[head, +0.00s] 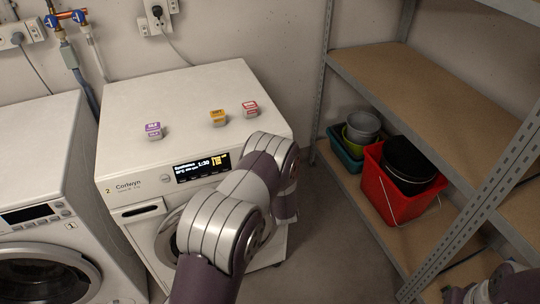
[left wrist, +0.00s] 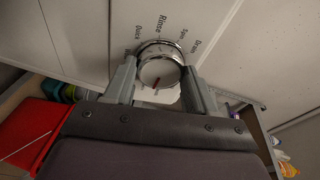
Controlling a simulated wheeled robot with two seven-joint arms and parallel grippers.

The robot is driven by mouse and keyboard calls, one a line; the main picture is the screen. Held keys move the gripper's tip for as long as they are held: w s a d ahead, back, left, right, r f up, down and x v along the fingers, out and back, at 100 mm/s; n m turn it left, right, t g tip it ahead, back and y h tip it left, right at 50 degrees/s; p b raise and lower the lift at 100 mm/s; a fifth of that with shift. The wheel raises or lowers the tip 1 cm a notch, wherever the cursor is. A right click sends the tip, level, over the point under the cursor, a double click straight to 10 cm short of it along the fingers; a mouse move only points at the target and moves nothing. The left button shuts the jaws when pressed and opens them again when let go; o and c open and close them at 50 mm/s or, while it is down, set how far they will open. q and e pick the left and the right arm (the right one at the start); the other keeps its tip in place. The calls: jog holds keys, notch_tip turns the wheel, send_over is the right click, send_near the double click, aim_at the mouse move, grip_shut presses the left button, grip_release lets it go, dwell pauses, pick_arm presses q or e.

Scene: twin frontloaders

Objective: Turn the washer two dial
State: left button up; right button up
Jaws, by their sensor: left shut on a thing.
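Washer two (head: 128,181) is the white front-loader marked 2, with a lit display (head: 202,167) that seems to read Synthetics and 1:30. Its dial (left wrist: 160,72) is a round silver knob with a red mark near its lower edge in the left wrist view. The labels Quick, Rinse, Spin and Drain curve around it. My left gripper (left wrist: 162,80) has one finger on each side of the dial and is shut on it. In the head view my arm hides the dial and the gripper.
Three small coloured boxes, purple (head: 153,131), orange (head: 218,118) and red (head: 250,109), stand on washer two. Washer one (head: 40,150) is at the left. A metal shelf (head: 430,90) at the right holds a red bucket (head: 385,190) and other tubs.

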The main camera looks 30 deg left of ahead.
pick_arm(q)
jog(key=shift+m+h+p, duration=0.3)
jog(key=shift+m+p, duration=0.3)
jog(key=shift+m, duration=0.5)
jog(key=o, duration=1)
jog(key=shift+o, duration=0.2)
jog(key=v, duration=1.2)
jog(key=shift+s+d+p, duration=0.25)
jog(key=shift+d+p, duration=0.05)
jog(key=shift+r, duration=0.1)
